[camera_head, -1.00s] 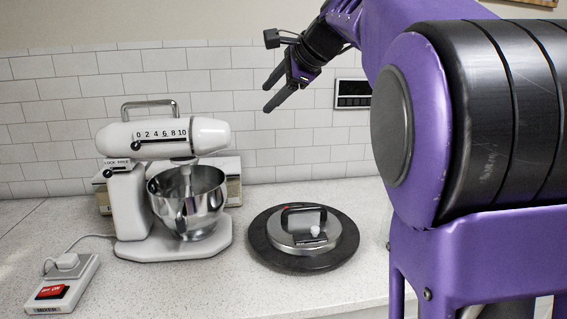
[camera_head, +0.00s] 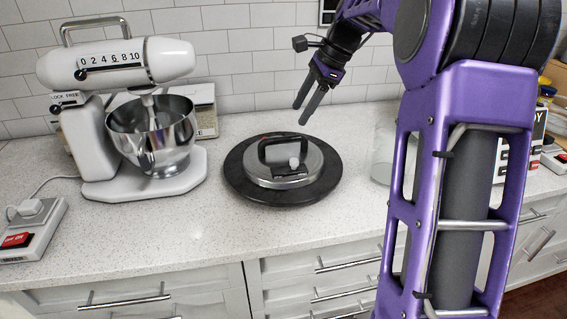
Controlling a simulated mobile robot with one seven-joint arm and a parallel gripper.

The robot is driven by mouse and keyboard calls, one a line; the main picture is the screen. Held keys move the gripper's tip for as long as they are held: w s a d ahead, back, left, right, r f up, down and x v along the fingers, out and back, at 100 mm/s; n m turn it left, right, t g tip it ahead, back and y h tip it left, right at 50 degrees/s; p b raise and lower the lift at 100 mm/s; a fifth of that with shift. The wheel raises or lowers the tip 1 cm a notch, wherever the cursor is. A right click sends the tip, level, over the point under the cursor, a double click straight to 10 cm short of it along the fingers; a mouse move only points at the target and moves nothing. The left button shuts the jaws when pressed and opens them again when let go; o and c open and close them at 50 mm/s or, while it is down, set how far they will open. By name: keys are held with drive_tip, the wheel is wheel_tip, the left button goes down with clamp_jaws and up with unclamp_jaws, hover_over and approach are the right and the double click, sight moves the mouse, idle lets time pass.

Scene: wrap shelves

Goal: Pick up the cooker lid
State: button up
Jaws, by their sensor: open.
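The cooker lid (camera_head: 262,172) is a round silver metal lid with a black arched handle (camera_head: 291,145) and a small pale knob on top. It lies flat on a wide round black base (camera_head: 240,187) on the counter. My gripper (camera_head: 306,108) is open and empty, its two dark fingers pointing down and left. It is above and slightly right of the lid's handle in the picture, apart from the lid. Nothing hides the lid.
A white stand mixer (camera_head: 120,65) with a steel bowl (camera_head: 150,130) stands left of the lid. A switch box (camera_head: 25,235) sits at the far left. A clear glass container (camera_head: 384,158) is to the right, partly behind my arm. The tiled wall (camera_head: 240,60) is behind.

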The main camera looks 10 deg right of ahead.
sight(284, 137)
drive_tip(key=b+x, duration=0.2)
drive_tip(key=x, duration=0.9)
drive_tip(key=shift+w+d, duration=0.1)
clamp_jaws()
idle(1.1)
drive_tip(key=shift+r, duration=0.2)
